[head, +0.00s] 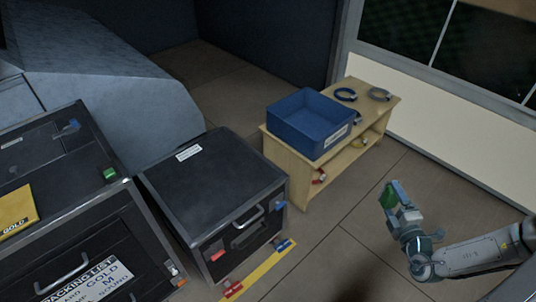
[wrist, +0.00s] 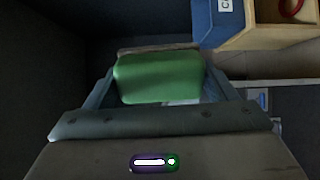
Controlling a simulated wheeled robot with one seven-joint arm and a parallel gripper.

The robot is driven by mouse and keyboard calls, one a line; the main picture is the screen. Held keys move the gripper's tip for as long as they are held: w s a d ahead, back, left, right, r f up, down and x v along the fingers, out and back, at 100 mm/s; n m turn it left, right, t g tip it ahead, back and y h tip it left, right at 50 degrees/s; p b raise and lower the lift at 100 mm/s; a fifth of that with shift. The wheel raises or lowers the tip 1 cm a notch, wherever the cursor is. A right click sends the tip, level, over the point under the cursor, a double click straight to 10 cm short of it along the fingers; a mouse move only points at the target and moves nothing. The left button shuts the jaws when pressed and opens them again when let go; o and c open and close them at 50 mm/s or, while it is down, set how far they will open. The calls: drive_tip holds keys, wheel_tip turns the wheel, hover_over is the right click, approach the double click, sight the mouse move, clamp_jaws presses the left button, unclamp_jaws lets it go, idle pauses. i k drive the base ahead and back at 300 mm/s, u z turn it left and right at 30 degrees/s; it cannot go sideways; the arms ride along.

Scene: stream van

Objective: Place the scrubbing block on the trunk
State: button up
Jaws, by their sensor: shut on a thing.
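The scrubbing block (head: 387,198) is green, with a thin brownish layer along its far edge in the wrist view (wrist: 158,77). My gripper (head: 394,194) is shut on it and holds it up in the air over the floor, right of the shelf. In the wrist view the block sits between the two fingers. A black trunk (head: 205,185) with metal edges, a handle and a white label on its lid stands left of my gripper, well apart from it. Its lid looks bare apart from the label. A larger black case (head: 60,165) stands at the left.
A low wooden shelf (head: 268,150) stands behind the trunk's right side, with a blue bin (head: 300,140) and cable coils (head: 379,95) on it. The larger case carries a yellow item (head: 15,213) and a small green thing (head: 110,175). Floor between my gripper and the trunk is mostly clear.

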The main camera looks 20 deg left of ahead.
sight(223, 173)
drive_tip(key=u, duration=0.45)
drive_tip(key=i, duration=0.95)
drive_tip(key=u, duration=1.35)
drive_tip(key=i, duration=0.4)
drive_tip(key=u, duration=0.35)
